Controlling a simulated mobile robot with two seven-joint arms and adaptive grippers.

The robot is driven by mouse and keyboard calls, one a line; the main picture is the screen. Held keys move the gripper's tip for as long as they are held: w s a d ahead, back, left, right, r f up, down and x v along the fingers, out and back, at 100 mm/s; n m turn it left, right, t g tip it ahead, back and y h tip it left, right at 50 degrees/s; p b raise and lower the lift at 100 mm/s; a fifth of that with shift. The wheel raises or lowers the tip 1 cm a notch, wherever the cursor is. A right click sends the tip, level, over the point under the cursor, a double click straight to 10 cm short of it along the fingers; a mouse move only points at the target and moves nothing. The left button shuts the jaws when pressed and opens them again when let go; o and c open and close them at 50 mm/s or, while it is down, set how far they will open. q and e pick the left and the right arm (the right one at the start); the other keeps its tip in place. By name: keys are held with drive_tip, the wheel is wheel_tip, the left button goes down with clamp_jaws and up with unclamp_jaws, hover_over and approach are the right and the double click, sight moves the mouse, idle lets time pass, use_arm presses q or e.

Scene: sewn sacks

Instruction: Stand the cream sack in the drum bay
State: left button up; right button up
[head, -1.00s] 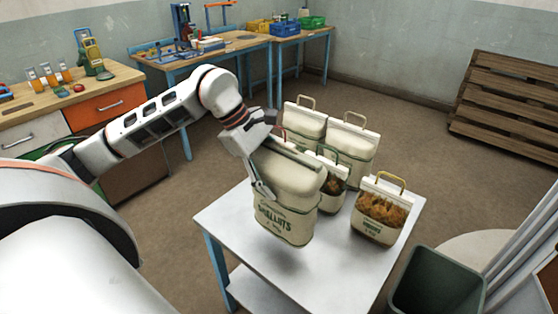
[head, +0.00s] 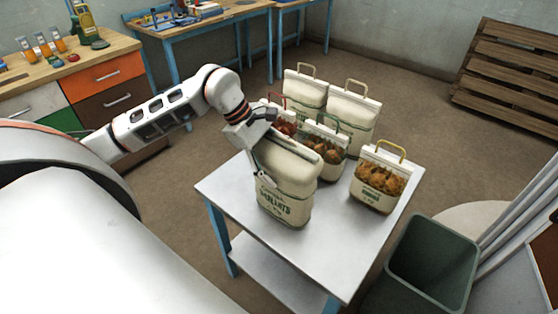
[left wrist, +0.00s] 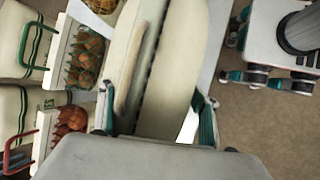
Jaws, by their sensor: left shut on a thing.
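The cream sack (head: 285,190) has green lettering on its front and is upright at the left of the white table. Its base is close to the tabletop; I cannot tell whether it touches. My left gripper (head: 258,150) is shut on its upper part, which hides the sack's handle. In the left wrist view the sack (left wrist: 165,65) runs up from between the fingers (left wrist: 155,115). No place clearly marked as the drum bay shows; a pale round top (head: 485,222), possibly a drum, stands at the right. My right gripper is not in view.
Sacks with red (head: 280,121), green (head: 326,146) and yellow (head: 379,185) handles stand behind and right of the held sack. Two tan-handled cream sacks (head: 350,112) stand further back. The white table (head: 345,245) is bare in front. A grey-green bin (head: 432,262) stands at the right.

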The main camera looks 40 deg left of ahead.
use_arm(q)
drive_tip(key=shift+w+r, duration=0.1)
drive_tip(key=shift+r, duration=0.15)
drive_tip(key=o, duration=1.7)
drive_tip(key=shift+f, duration=0.35)
drive_tip(key=shift+c, duration=0.2)
drive_tip(key=o, duration=0.4)
drive_tip(key=shift+s+r, duration=0.1)
drive_tip(key=shift+s, duration=0.1)
drive_tip(key=shift+o, duration=0.2)
drive_tip(key=shift+r, duration=0.2)
drive_tip(key=b+v, duration=0.1)
drive_tip(key=v, duration=1)
drive_tip(key=shift+a+r+b, duration=0.25)
drive_tip(key=shift+r+b, duration=0.05)
drive_tip(key=shift+r, duration=0.05)
drive_tip(key=shift+s, duration=0.15)
